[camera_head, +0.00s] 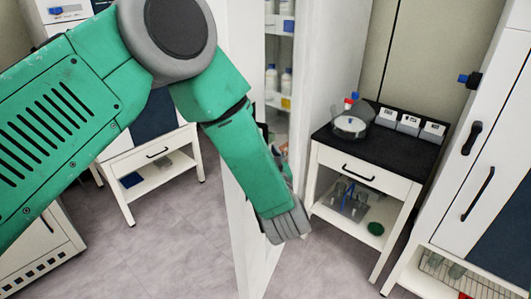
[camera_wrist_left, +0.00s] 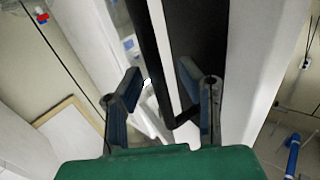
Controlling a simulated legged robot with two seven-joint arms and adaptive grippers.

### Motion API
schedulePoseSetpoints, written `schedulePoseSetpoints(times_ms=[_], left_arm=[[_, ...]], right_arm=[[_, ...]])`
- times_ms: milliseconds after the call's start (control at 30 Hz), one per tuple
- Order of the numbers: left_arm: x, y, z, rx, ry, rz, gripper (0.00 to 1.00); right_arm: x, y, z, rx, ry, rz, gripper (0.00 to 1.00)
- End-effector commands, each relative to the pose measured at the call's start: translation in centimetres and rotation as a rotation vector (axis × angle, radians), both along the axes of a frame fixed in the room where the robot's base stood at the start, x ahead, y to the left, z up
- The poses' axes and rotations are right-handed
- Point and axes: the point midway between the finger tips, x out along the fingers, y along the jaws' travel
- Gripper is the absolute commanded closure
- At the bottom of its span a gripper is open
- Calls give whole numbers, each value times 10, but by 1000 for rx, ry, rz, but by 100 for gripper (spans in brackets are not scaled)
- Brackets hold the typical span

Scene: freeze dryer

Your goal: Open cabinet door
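The tall white cabinet (camera_head: 325,60) stands in the middle of the head view. Its white door (camera_head: 243,60) is swung out, and shelves with bottles show through the gap. My left gripper (camera_head: 285,228) is low by the door's free edge; the arm hides part of the door. In the left wrist view, the two fingers of my left gripper (camera_wrist_left: 163,92) are spread apart. A black bar, seemingly the door handle (camera_wrist_left: 150,60), and a white edge run between them. Contact with the bar cannot be told. My right gripper is in neither view.
A small black-topped table (camera_head: 385,150) with a drawer stands right of the cabinet. A white cabinet with black handles (camera_head: 478,195) is at far right. Another white table (camera_head: 150,165) stands behind my arm. Grey floor (camera_head: 190,240) is clear left of the door.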

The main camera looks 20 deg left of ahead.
Motion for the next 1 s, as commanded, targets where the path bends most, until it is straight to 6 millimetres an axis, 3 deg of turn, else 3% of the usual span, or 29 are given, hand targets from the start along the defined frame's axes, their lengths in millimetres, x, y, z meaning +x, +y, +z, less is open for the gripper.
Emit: schedulePoseSetpoints(times_ms=[233,700,1000], left_arm=[[-12,-6,0,0,-1,-1,68],[-94,-50,0,3,-1,-2,68],[-110,-56,0,1,-2,1,68]], right_arm=[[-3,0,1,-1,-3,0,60],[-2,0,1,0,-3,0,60],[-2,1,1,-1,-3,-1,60]])
